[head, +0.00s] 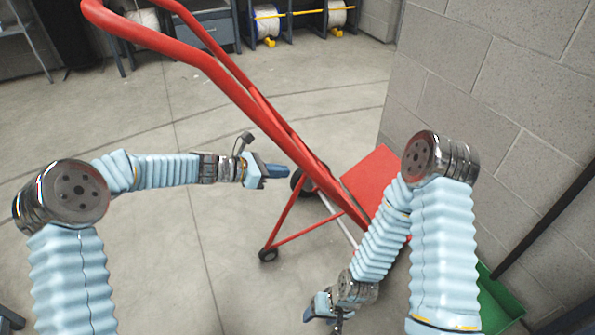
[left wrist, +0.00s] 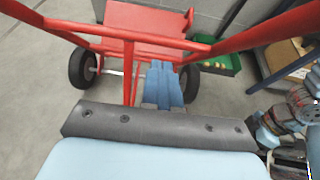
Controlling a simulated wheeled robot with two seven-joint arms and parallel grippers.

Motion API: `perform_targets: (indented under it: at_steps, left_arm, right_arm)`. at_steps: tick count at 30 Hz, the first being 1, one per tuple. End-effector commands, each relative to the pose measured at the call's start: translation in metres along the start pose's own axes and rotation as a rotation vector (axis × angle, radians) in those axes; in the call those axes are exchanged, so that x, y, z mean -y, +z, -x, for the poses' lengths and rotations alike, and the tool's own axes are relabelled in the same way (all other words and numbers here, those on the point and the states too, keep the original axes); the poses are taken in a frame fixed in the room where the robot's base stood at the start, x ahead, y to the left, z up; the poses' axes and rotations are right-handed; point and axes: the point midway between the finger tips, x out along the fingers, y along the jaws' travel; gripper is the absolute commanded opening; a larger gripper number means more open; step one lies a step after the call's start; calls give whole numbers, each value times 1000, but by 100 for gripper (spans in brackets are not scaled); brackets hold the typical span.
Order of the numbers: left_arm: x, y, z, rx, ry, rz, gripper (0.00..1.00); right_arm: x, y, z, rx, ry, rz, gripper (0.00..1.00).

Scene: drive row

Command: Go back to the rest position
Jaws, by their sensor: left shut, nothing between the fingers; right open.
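My left gripper (head: 277,171) is shut and empty, held out in front of the red hand truck. In the left wrist view its blue fingers (left wrist: 164,86) are together, with the truck's frame behind them; I cannot tell whether they touch it. My right gripper (head: 322,309) is low at the bottom of the head view, pointing down and left; it is small there and partly hidden by its wrist. The red hand truck (head: 243,95) leans across the middle, its handle at the upper left. Its red plate also shows in the left wrist view (left wrist: 150,20).
A grey block wall (head: 500,90) stands at the right. A green tray (head: 497,300) lies by its foot. A grey cabinet (head: 205,32) and racks with cable spools (head: 266,22) stand at the back. The concrete floor (head: 130,260) at the left is mostly clear.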

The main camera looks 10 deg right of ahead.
Motion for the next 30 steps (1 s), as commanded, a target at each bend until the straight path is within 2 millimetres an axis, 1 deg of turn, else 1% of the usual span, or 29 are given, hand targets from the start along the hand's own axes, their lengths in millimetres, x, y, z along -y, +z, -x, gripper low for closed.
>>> perform_targets:
  at_steps: [1,3,9,11,12,14,17,18,20,21,23,24,26,27,30]
  left_arm:
    - [-1,0,8,0,1,1,0]
    - [0,0,15,0,1,0,0]
    - [0,-2,21,-3,0,-1,0]
    - [3,-9,21,-22,-2,-12,0]
    - [6,-19,20,-48,-4,-31,0]
    - [15,-44,20,-112,-11,-81,0]
    - [40,-107,26,-274,-49,-230,0]
    - [55,-137,31,-349,-79,-313,0]
    - [80,-181,44,-457,-141,-458,0]
    - [98,-209,54,-521,-192,-565,0]
    - [126,-244,72,-595,-280,-734,0]
    - [146,-264,84,-630,-343,-852,0]
    - [175,-287,101,-657,-437,-1028,0]
    - [193,-297,111,-660,-494,-1138,0]
    - [229,-310,130,-635,-597,-1367,0]
  right_arm:
    - [0,0,0,0,0,0,62]
    - [0,0,1,1,0,0,62]
    - [1,0,1,1,-1,1,62]
    - [1,0,2,1,-1,1,62]
    - [2,0,2,1,-1,1,62]
    - [3,1,4,2,-2,1,62]
    - [5,1,8,4,-3,3,62]
    - [7,2,10,5,-4,4,62]
    - [9,2,13,7,-5,5,62]
    - [10,2,16,8,-6,6,62]
    - [12,3,18,10,-8,8,62]
    - [14,4,20,11,-9,9,62]
    - [16,4,23,13,-11,10,62]
    - [17,5,25,14,-12,11,62]
    - [20,5,28,16,-14,13,62]
